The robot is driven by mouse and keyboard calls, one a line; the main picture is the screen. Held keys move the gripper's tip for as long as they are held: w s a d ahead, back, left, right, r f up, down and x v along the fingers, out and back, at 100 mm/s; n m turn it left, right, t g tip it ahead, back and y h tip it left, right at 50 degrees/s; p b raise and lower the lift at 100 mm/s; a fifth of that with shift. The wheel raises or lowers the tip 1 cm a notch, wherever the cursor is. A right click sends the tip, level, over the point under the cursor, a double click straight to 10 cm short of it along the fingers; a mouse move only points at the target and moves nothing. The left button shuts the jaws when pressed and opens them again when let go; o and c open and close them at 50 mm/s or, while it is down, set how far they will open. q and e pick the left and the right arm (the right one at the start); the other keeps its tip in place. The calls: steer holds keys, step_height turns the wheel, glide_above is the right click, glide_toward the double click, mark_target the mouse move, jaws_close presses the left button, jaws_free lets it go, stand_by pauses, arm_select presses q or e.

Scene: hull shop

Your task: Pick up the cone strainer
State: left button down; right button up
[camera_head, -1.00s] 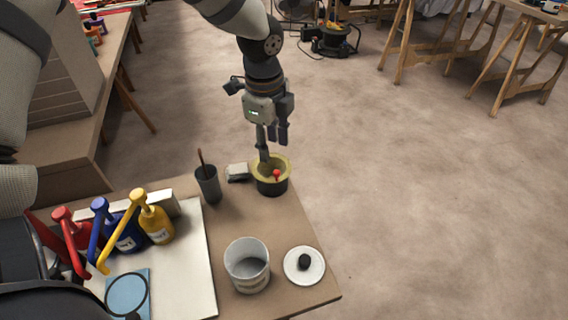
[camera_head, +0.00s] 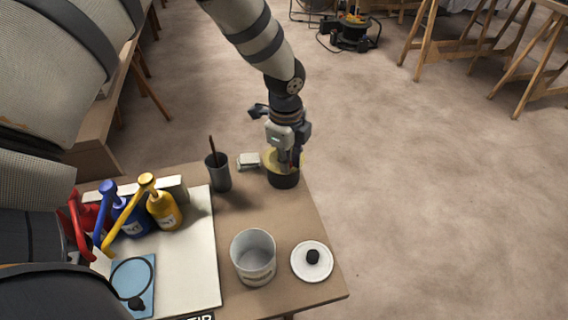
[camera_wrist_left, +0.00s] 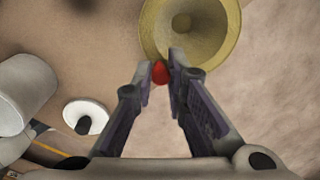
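The cone strainer (camera_head: 268,155) is a yellow funnel-like cone resting in a dark round holder (camera_head: 285,181) at the table's far right corner. In the left wrist view the strainer (camera_wrist_left: 205,45) shows its round rim and hollow inside, with a small red grip (camera_wrist_left: 160,73) at its near edge. My left gripper (camera_head: 289,165) reaches down over the strainer. In the wrist view the fingertips of the left gripper (camera_wrist_left: 161,62) have closed in on both sides of the red grip and seem to touch it. My fingers hide part of the strainer in the head view. My right gripper is not seen.
A dark cup with a stick (camera_head: 220,178) and a small pale block (camera_head: 248,161) stand left of the strainer. A white can (camera_head: 254,271) and a white lid with a black knob (camera_head: 312,272) are nearer. Pump bottles (camera_head: 163,209) stand on the left. Floor lies open to the right.

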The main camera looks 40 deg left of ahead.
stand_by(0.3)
arm_select(q)
step_height(320, 180, up, 4)
steer(key=shift+w+f, duration=0.1)
steer(key=shift+f, duration=0.1)
steer(key=s+r+p, duration=0.3)
steer(key=s+r, duration=1.1)
steer(key=r, duration=0.1)
steer(key=shift+d+r, duration=0.15)
steer(key=shift+r, duration=0.05)
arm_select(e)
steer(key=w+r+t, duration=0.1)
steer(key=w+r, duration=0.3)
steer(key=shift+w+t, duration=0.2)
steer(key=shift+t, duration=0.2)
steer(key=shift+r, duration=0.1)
